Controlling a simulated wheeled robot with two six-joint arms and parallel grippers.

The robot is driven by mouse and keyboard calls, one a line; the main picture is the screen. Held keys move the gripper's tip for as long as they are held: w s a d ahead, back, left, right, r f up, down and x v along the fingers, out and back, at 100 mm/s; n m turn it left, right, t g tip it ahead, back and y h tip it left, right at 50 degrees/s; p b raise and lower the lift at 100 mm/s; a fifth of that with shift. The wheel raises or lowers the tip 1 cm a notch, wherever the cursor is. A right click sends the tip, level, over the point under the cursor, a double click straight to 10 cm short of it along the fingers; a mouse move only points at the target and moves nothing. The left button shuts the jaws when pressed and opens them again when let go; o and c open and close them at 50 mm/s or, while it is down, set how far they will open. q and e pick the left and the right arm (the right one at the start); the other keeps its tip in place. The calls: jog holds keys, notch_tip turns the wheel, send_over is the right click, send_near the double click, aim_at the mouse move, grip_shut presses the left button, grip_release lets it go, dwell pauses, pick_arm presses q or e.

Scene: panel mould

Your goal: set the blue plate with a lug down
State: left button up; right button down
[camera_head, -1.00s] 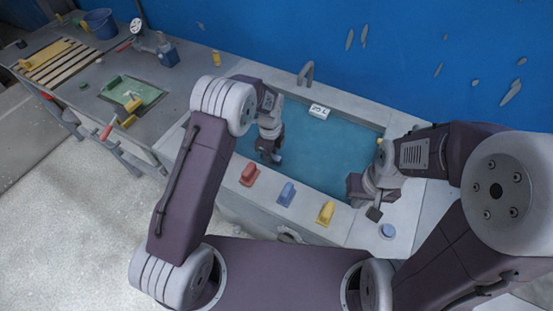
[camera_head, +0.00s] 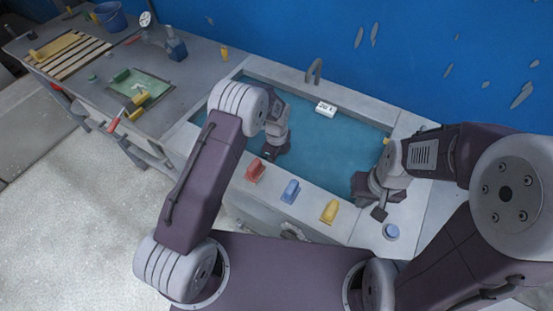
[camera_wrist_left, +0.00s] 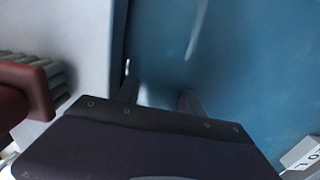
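The blue plate with its raised lug (camera_head: 291,191) rests on the front ledge of the water tank (camera_head: 330,150) in the head view, between a red plate (camera_head: 255,170) and a yellow plate (camera_head: 329,211). No gripper touches it. My left gripper (camera_head: 270,155) is over the tank, just behind the red plate. In the left wrist view its fingers (camera_wrist_left: 158,95) are apart with nothing seen between them. The red plate also shows there at the left edge (camera_wrist_left: 25,88). My right gripper (camera_head: 369,198) is spread and empty at the tank's right end.
A tap (camera_head: 314,70) and a white label block (camera_head: 325,109) are at the tank's back edge. A round blue-topped item (camera_head: 391,231) is on the right ledge. The left bench holds a wooden rack (camera_head: 70,56), a green mat (camera_head: 142,88) and a blue bucket (camera_head: 109,17).

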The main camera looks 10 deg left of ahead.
pick_arm(q)
notch_tip(320, 180, up, 12)
jog(key=shift+r, duration=0.15)
dwell(0.3)
dwell(0.4)
